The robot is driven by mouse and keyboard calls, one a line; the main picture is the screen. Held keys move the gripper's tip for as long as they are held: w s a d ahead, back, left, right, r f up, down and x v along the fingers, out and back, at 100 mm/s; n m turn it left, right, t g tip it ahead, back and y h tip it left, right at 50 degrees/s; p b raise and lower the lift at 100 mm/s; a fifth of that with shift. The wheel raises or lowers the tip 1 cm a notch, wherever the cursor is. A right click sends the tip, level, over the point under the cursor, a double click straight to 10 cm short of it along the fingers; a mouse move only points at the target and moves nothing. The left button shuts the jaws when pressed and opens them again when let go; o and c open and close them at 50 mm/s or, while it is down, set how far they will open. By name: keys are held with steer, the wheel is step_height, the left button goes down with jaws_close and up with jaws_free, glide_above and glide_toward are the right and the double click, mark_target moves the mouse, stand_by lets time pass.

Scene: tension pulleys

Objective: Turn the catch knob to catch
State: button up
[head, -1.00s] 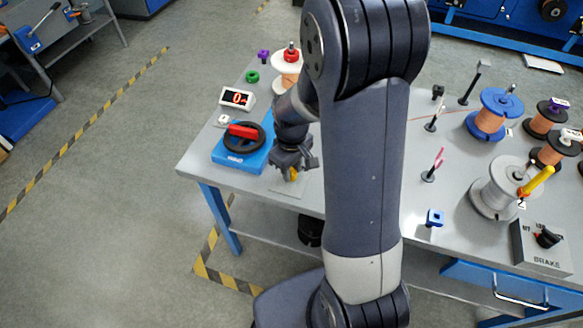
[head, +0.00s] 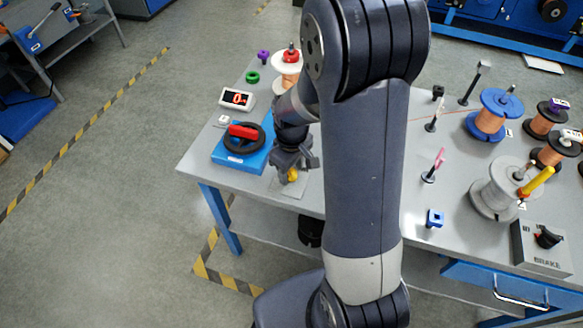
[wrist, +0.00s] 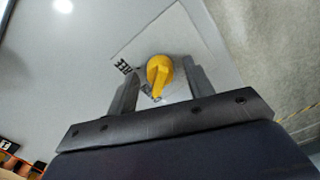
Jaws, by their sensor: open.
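The yellow catch knob (wrist: 159,72) sits on a pale square plate (wrist: 150,38) at the table's edge. Its narrow end points toward my gripper's palm in the wrist view. Dark lettering on the plate lies to its left, partly hidden by a finger. My gripper (wrist: 161,70) is open, with one finger on each side of the knob and a visible gap on both sides. In the head view, my gripper (head: 289,166) is over the plate, and the knob (head: 293,174) shows just below the fingers.
A blue box with a black handwheel and red handle (head: 243,131) stands just left of my gripper. A red-digit display (head: 237,98) is behind it. Several wire spools, one blue (head: 495,105), and a brake box (head: 542,245) are on the right. The floor is beyond the table's left edge.

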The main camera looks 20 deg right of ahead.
steer(key=shift+r, duration=0.1)
step_height(320, 180, up, 11)
steer(key=p, duration=0.1)
steer(key=shift+f, duration=0.2)
step_height(320, 180, down, 11)
steer(key=shift+r+b, duration=0.15)
steer(key=shift+b, duration=0.35)
stand_by(0.5)
